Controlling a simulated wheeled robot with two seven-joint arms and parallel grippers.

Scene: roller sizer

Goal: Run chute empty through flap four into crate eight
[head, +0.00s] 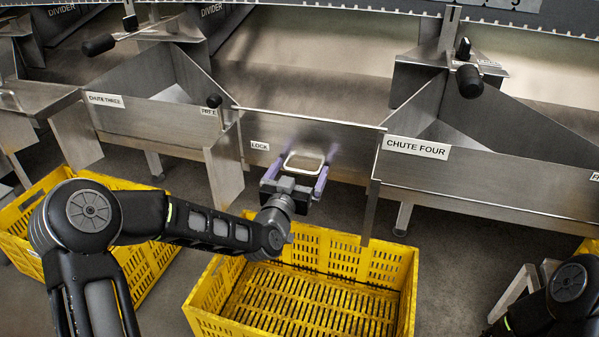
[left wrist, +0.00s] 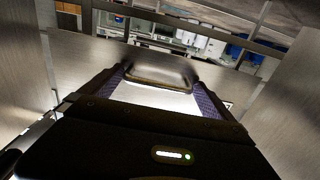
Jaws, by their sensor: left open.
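A metal plate with a LOCK label (head: 350,142) spans between chute three (head: 105,101) and chute four (head: 417,147); I see no flap number on it. A pale-rimmed loop handle (head: 304,163) is at the plate's front. My left gripper (head: 308,155) is open, its two purple fingers on either side of the handle; I cannot tell whether they touch it. In the left wrist view the handle (left wrist: 158,77) lies across between the fingertips. A yellow crate (head: 408,296) stands below, empty where visible, its number not shown. My right gripper is outside the view.
Black-knobbed levers (head: 469,80) stand above the chutes. Another yellow crate (head: 60,180) is at left, partly behind my left arm. Metal side plates (head: 225,170) and chute legs (head: 403,216) flank the gap. My right arm is at lower right.

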